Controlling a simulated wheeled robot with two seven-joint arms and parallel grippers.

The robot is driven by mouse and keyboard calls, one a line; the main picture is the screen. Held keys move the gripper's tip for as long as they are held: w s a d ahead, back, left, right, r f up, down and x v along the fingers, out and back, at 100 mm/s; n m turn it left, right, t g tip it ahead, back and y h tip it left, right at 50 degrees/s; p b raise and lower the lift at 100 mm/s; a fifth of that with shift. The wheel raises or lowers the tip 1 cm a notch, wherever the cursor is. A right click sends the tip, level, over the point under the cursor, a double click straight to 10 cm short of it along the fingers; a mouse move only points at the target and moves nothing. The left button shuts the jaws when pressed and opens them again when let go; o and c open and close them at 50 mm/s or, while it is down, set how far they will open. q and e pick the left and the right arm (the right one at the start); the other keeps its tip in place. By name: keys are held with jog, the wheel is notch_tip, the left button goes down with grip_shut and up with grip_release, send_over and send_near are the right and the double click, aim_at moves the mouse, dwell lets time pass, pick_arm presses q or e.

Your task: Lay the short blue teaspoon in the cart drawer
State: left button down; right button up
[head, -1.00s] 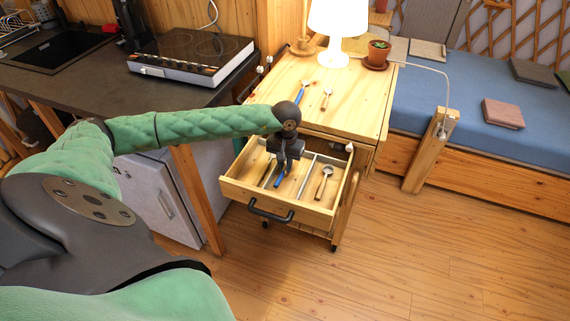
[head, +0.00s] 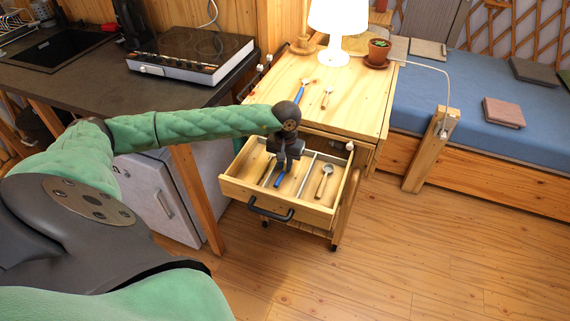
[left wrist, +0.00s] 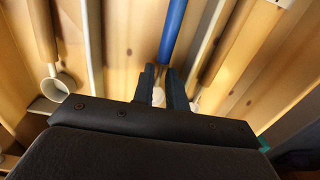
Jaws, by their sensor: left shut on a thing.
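The short blue teaspoon (head: 280,181) is in my left gripper (head: 284,169), in the middle compartment of the open cart drawer (head: 240,192). In the left wrist view its blue handle (left wrist: 172,32) runs away from the fingertips (left wrist: 163,75), which are closed on it near a pale end. I cannot tell if the teaspoon touches the drawer floor. The gripper hides part of the spoon in the head view. My right gripper is not in view.
A wooden-handled spoon (head: 324,182) lies in the drawer's right compartment. A longer blue-handled spoon (head: 301,91) and a small wooden-handled spoon (head: 327,97) lie on the cart top (head: 350,115).

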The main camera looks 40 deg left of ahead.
pick_arm(q)
jog(key=shift+f+b, duration=0.4)
jog(key=c, duration=1)
grip_release()
jog(key=shift+a, duration=0.15)
jog(key=shift+c, duration=0.6)
jog(key=shift+r, duration=0.15)
jog(key=shift+w+r, duration=0.15)
jog(key=shift+r, duration=1.3)
jog(key=shift+c, duration=0.2)
jog(key=o, duration=0.5)
jog(key=shift+r+p, duration=0.2)
jog(key=shift+p, duration=0.1)
jog(key=shift+r, duration=1.7)
